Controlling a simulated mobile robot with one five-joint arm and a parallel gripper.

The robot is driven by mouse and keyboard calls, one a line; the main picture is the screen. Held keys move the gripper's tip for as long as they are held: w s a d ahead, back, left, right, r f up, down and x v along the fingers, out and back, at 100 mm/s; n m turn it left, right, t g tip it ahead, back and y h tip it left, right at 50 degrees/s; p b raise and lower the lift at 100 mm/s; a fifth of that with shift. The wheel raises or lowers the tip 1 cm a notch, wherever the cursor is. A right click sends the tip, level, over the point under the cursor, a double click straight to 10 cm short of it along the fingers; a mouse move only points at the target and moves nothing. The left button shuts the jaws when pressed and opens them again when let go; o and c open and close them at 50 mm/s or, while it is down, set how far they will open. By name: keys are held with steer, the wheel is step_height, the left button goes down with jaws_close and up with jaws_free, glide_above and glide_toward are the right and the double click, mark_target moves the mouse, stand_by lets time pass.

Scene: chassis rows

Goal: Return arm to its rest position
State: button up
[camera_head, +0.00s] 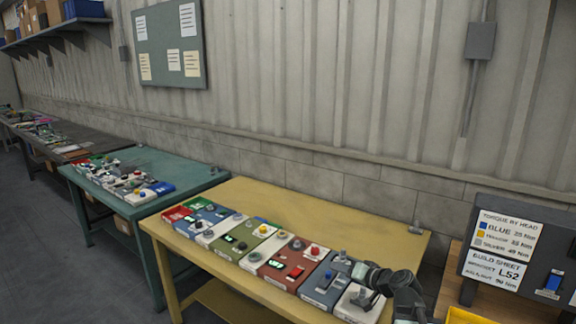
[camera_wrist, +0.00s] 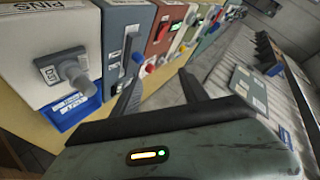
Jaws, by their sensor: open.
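My arm reaches in at the lower right of the head view, beside the right end of the yellow table (camera_head: 330,215). My gripper (camera_wrist: 160,88) is open in the wrist view, with two dark fingers spread and nothing between them. It points along a row of coloured control boxes. The nearest is a white box (camera_wrist: 45,50) marked "PINS", with a grey knob (camera_wrist: 75,72) and a blue label or bin at its base. Next to it is a grey-blue box (camera_wrist: 128,30) with a lever. In the head view my arm partly covers the end of the row, and the fingertips are hard to make out.
A green table (camera_head: 190,172) with more boxes stands to the left. A dark sign panel (camera_head: 515,240) with a blue switch stands at right, above a yellow bin (camera_head: 465,316). A corrugated wall runs behind. The back strip of the yellow table is mostly clear.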

steer(key=s+a+f+n+g+h+p, duration=0.1)
steer(key=s+a+f+n+g, duration=0.1)
steer(key=s+a+f+g, duration=0.3)
steer(key=s+a+f+n+g+h+p, duration=0.1)
steer(key=s+a+f+n+g, duration=0.2)
steer(key=a, duration=0.4)
steer(key=s+d+f+m+g+h, duration=0.2)
steer(key=s+d+f+g+h, duration=0.1)
steer(key=s+d, duration=0.5)
steer(key=shift+s+d+h+b, duration=0.35)
steer(key=shift+s+h, duration=0.25)
steer(key=shift+s, duration=0.2)
steer(key=shift+w, duration=0.1)
steer(key=c, duration=0.3)
steer(key=shift+a, duration=0.15)
steer(key=shift+c, duration=0.2)
